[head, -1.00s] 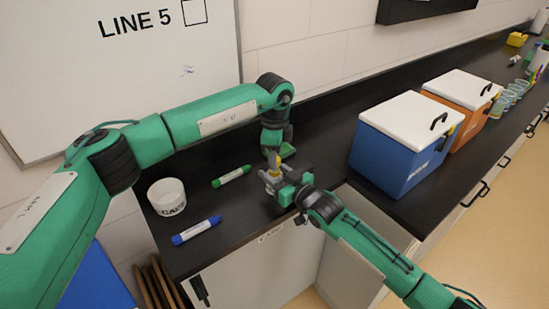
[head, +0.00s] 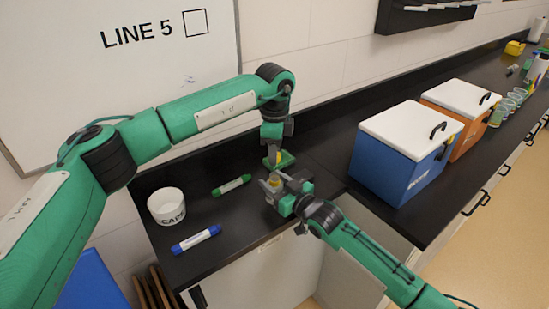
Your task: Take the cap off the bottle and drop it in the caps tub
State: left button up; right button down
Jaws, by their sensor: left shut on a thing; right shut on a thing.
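The bottle (head: 273,183) is small, with a yellowish look. My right gripper (head: 272,187) is shut around it and holds it upright near the bench's front edge; the jaws hide much of it. My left gripper (head: 277,161) points down just above it, shut on a small yellow cap (head: 278,156). The cap appears to be apart from the bottle, by a small gap. The caps tub (head: 167,209), white, round and lettered CAPS, stands on the bench to the left, clear of both grippers.
A green marker (head: 231,185) and a blue marker (head: 196,239) lie between the tub and my grippers. A blue cooler box (head: 397,164) and an orange one (head: 467,119), both white-lidded, stand to the right. The black bench (head: 225,212) around the markers is bare.

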pick_arm(q)
jog(key=shift+f, duration=0.1)
pick_arm(e)
jog(key=c, duration=0.7)
grip_release()
jog(key=shift+o, duration=0.2)
pick_arm(q)
jog(key=shift+f+b, duration=0.9)
pick_arm(e)
jog(key=v, duration=1.2)
